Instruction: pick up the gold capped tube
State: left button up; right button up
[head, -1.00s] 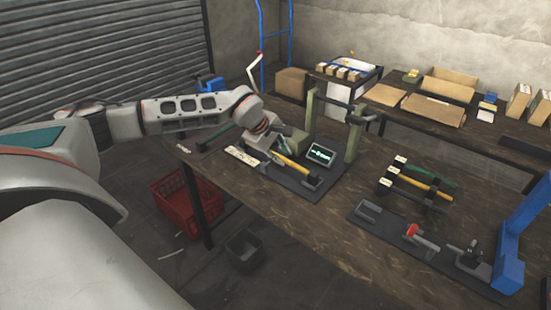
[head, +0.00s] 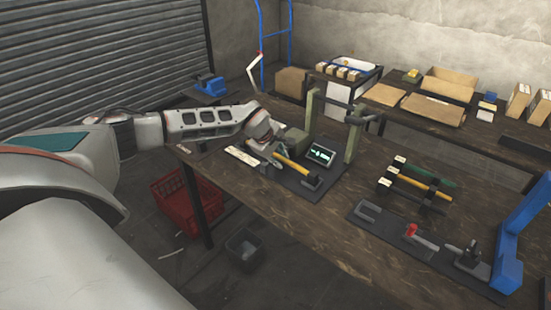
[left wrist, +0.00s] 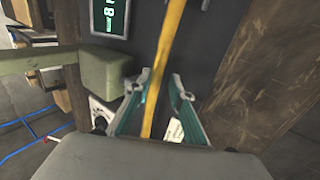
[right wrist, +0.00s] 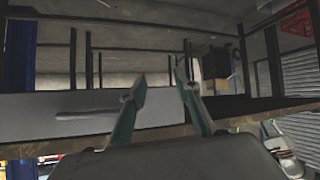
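A yellow-gold tube (head: 297,168) with a dark cap at its near end lies on the dark mat of the left press, beside a small lit display (head: 321,154). My left gripper (head: 273,158) is down at the tube's far-left end. In the left wrist view the gold tube (left wrist: 170,42) runs between the two open fingers (left wrist: 160,86), closer to the left finger; contact is not clear. My right gripper (right wrist: 160,82) is open and empty, away from the tubes. A second gold tube (head: 408,183) lies on a dark rack at the right, with a green tube (head: 430,179) behind it.
The left press's green frame (head: 353,138) stands just right of the tube, and a green block (left wrist: 104,72) is close beside my left fingers. A white label strip (head: 243,155) lies left of the mat.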

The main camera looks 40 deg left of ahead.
pick_arm(q)
grip_shut()
jog(key=shift+r, duration=0.15)
